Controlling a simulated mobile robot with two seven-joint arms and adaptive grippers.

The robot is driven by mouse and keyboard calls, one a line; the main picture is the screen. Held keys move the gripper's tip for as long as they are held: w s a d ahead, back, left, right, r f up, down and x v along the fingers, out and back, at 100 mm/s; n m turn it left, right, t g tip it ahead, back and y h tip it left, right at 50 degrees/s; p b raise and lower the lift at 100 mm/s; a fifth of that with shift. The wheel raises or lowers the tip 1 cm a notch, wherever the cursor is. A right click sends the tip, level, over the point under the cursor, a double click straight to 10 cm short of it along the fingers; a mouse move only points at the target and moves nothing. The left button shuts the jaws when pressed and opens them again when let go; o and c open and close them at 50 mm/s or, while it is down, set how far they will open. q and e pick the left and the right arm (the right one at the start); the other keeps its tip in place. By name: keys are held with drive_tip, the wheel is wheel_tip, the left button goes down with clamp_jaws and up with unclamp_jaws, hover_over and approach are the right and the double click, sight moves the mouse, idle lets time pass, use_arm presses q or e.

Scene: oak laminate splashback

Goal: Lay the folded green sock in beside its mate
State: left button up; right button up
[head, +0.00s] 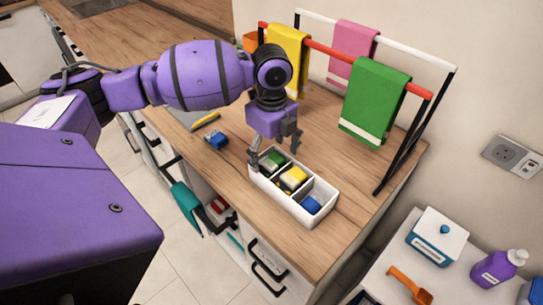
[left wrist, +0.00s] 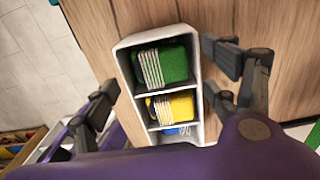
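A white box (head: 322,214) with three compartments stands on the wooden counter; it also shows in the left wrist view (left wrist: 124,60). Folded green cloth (head: 276,160) with pale ribbed edges lies in its end compartment nearest my gripper, also in the left wrist view (left wrist: 172,63). I cannot tell whether this is one sock or two. Yellow socks (head: 293,178) lie in the middle compartment and a blue one (head: 311,205) at the other end. My left gripper (head: 274,152) is over the green compartment, fingers spread and empty (left wrist: 162,85). My right gripper is out of view.
A rack with red and white rails (head: 400,82) holding yellow, pink and green towels (head: 375,101) stands behind the box. A small blue object (head: 216,140) and a yellow one (head: 206,121) lie left on the counter. A teal cloth (head: 186,208) hangs at the front.

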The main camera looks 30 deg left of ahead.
use_arm(q)
wheel_tip(320, 180, up, 18)
drive_tip(key=shift+f+p, duration=0.25)
drive_tip(key=shift+p, duration=0.2)
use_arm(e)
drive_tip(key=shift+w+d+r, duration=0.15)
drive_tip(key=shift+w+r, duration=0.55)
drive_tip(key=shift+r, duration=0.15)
use_arm(q)
drive_tip(key=shift+f, duration=0.15)
